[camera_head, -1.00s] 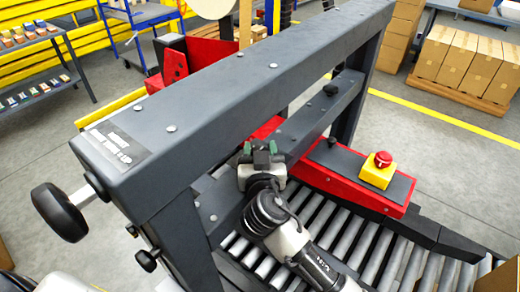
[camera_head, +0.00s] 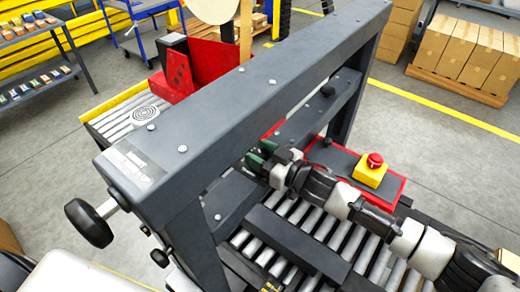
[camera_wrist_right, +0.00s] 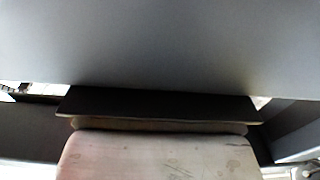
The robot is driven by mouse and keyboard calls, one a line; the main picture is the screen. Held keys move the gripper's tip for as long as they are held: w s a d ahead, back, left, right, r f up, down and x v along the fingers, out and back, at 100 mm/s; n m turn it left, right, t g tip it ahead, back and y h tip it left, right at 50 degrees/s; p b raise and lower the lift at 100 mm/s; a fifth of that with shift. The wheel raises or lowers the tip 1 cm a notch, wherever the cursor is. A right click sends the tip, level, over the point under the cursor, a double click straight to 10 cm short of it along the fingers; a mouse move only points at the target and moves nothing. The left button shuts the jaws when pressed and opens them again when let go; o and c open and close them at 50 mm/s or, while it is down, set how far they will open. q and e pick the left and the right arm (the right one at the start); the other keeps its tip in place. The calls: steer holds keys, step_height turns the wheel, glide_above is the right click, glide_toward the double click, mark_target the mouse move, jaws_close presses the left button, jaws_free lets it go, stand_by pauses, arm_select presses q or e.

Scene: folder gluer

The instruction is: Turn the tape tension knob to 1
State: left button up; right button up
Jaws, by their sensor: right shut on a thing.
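My right gripper (camera_head: 263,154), with green fingertips, is at the crossbar under the dark beam of the machine. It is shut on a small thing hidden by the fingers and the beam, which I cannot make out. I cannot read any scale or tell which is the tape tension knob. My left gripper is out of view.
The grey beam (camera_head: 255,95) crosses above my right gripper. A roller conveyor (camera_head: 300,215) runs below. A red emergency button (camera_head: 375,160) on a yellow box stands right of the gripper. Boxes on a pallet (camera_head: 470,83) stand at the back right.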

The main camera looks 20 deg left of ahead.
steer(key=n+g, duration=0.1)
steer(key=n+g+b, duration=0.1)
steer(key=g, duration=0.1)
steer(key=shift+w+f+y, duration=0.15)
steer(key=shift+y, duration=0.25)
steer(key=n+g+b, duration=0.2)
steer(key=g, duration=0.1)
steer(key=n+g+b, duration=0.1)
steer(key=g+b, duration=0.2)
steer(key=shift+f+n, duration=0.1)
steer(key=shift+n, duration=0.3)
steer(key=shift+r+n+g+h+b, duration=0.2)
steer(key=shift+n+g+h+b, duration=0.1)
steer(key=shift+n+g+b, duration=0.8)
steer(key=shift+g, duration=0.3)
steer(key=o, duration=0.9)
steer(key=shift+c, duration=0.2)
